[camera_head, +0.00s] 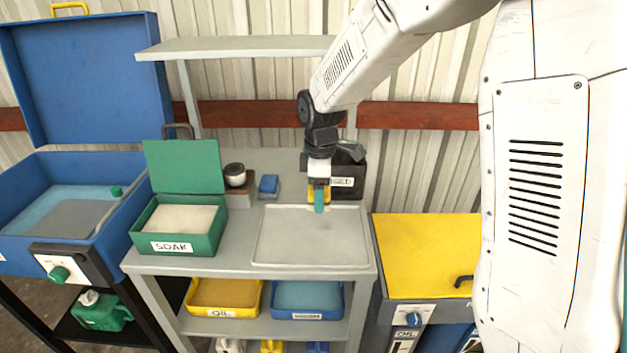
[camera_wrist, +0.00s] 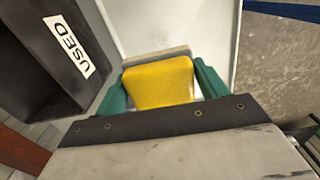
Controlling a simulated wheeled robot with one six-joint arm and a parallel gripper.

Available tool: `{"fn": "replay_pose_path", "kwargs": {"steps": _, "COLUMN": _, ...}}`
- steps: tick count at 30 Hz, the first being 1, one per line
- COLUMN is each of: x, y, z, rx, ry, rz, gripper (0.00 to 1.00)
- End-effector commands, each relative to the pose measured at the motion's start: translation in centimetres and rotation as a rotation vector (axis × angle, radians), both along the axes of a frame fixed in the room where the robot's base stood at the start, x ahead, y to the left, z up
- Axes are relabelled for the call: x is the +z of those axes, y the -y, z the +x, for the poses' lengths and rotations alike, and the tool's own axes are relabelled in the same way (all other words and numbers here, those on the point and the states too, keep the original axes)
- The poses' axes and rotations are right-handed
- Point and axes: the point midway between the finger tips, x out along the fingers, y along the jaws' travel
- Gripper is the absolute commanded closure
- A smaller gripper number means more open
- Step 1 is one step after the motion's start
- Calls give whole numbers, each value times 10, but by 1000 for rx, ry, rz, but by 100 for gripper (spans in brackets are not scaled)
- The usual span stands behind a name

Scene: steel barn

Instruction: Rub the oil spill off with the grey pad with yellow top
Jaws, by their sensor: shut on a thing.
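My gripper (camera_head: 319,200) points down over the back part of a shallow grey tray (camera_head: 290,252) on the bench. It is shut on the grey pad with yellow top (camera_wrist: 160,84). In the wrist view the yellow top sits between the green fingers (camera_wrist: 163,88), with a pale grey edge of the pad beyond it. In the head view the fingers mostly hide the pad. Whether the pad touches the tray I cannot tell. I cannot make out a distinct oil spill on the tray; the pad and gripper cover part of it.
A black bin marked USED (camera_wrist: 38,55) stands close behind my gripper. A green SOAK box (camera_head: 178,246) with raised lid, a blue-topped block (camera_head: 268,184) and a dark round pot (camera_head: 235,172) stand left. A yellow-lidded cabinet (camera_head: 425,250) is right; a shelf (camera_head: 240,47) is above.

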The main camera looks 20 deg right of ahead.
Motion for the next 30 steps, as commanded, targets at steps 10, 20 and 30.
{"fn": "replay_pose_path", "kwargs": {"steps": 10, "x": -17, "y": 0, "z": -3, "rx": 40, "ry": -2, "rz": 0, "gripper": 46}}
{"fn": "replay_pose_path", "kwargs": {"steps": 20, "x": -47, "y": 2, "z": -3, "rx": 36, "ry": -2, "rz": 0, "gripper": 46}}
{"fn": "replay_pose_path", "kwargs": {"steps": 30, "x": -82, "y": 5, "z": -3, "rx": 32, "ry": -4, "rz": -1, "gripper": 46}}
